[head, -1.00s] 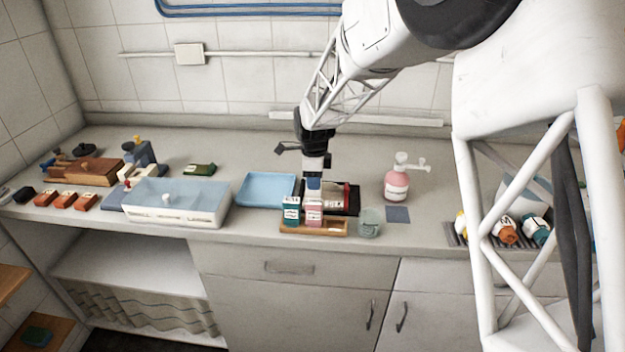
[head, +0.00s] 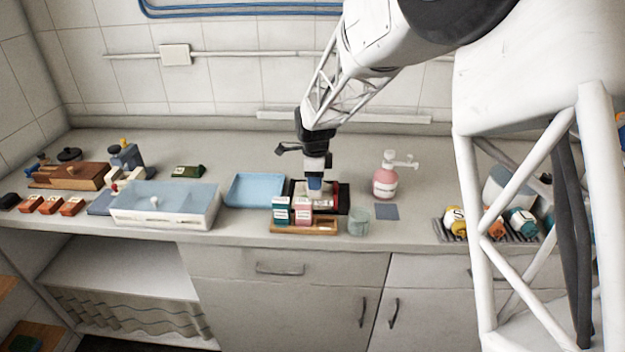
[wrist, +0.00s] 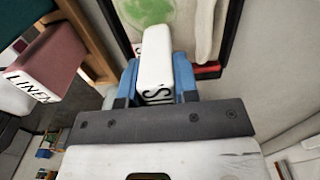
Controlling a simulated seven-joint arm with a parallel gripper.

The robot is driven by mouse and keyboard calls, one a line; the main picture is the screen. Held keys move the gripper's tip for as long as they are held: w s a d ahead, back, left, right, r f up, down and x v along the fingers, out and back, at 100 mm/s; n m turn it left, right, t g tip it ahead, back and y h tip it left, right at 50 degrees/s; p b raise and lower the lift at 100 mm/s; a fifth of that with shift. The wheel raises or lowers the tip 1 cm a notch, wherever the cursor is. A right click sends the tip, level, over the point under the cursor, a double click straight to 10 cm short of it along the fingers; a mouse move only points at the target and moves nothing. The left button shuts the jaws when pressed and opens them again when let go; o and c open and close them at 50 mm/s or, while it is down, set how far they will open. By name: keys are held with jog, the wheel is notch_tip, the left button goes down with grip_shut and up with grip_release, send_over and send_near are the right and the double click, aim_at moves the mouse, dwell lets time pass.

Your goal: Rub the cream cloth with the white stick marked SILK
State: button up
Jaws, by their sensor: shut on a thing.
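My gripper (head: 315,186) points down over the black-edged tray (head: 345,205) on the counter. Its blue fingers are shut on the white stick (wrist: 158,55), whose black lettering is partly hidden; "SI" shows in the wrist view. The cream cloth (wrist: 200,20) lies in the tray with a round green patch (wrist: 148,10) on it. The stick's far end is over or against the cloth's near part; I cannot tell whether it touches. In the head view the gripper hides much of the cloth.
A wooden rack (head: 322,227) in front of the tray holds a green block (head: 281,210) and a pink block (head: 303,210); its LINEN label shows in the wrist view (wrist: 45,65). A glass beaker (head: 358,222), pink bottle (head: 385,183) and blue tray (head: 255,189) stand close by.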

jog(key=shift+s, duration=0.1)
jog(key=shift+s+r, duration=0.1)
jog(key=shift+s, duration=0.55)
jog(key=shift+a, duration=0.1)
jog(key=shift+a, duration=1.65)
jog(key=shift+a, duration=1.7)
jog(key=shift+d, duration=0.1)
jog(key=shift+d, duration=1.65)
